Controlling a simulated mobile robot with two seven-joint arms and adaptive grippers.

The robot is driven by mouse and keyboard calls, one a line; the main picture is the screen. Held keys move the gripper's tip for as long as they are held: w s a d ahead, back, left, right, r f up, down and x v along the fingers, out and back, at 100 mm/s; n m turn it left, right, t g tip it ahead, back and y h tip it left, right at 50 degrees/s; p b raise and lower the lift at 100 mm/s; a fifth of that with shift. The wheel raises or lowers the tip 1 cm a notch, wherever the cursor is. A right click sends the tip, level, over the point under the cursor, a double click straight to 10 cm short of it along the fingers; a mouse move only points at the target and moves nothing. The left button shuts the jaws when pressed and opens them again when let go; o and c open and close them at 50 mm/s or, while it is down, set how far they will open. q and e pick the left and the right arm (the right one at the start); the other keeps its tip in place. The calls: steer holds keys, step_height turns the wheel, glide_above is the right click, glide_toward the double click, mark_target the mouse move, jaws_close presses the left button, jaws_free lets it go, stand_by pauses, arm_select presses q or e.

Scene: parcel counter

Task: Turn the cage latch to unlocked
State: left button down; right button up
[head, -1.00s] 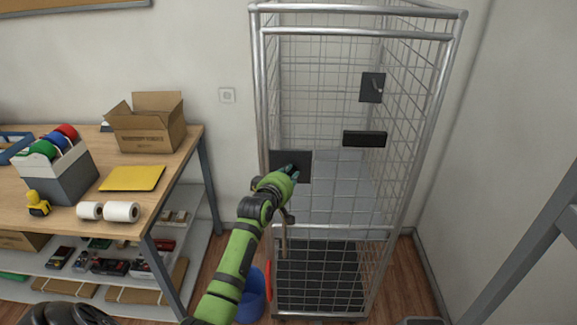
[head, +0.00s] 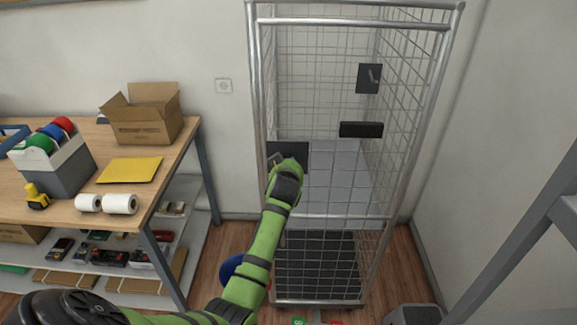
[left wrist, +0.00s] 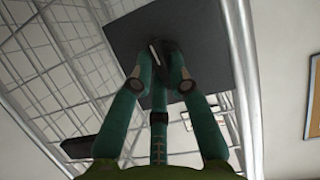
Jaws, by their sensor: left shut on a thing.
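The wheeled wire cage (head: 255,60) stands against the wall at centre right. A dark square latch plate (head: 296,149) sits on its left front side. My left gripper (head: 284,165) is at this plate and covers part of it in the head view. In the left wrist view, the fingers (left wrist: 158,72) close around a small latch handle (left wrist: 154,50) in front of the dark plate (left wrist: 195,40). The handle is mostly hidden by the fingers, so I cannot read its exact angle. My right gripper is not in view.
A second dark plate with a lever (head: 369,78) and a black box (head: 361,129) are farther right on the cage. A workbench (head: 185,150) with a cardboard box (head: 145,130) stands left. A blue bucket (head: 230,268) is on the floor, partly behind my arm.

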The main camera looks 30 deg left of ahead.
arm_select(q)
steer(key=shift+m, duration=0.5)
steer(key=c, duration=1.2)
jaws_free()
steer(key=v, duration=1.2)
steer(key=shift+w+d, duration=0.1)
steer(key=shift+d, duration=0.1)
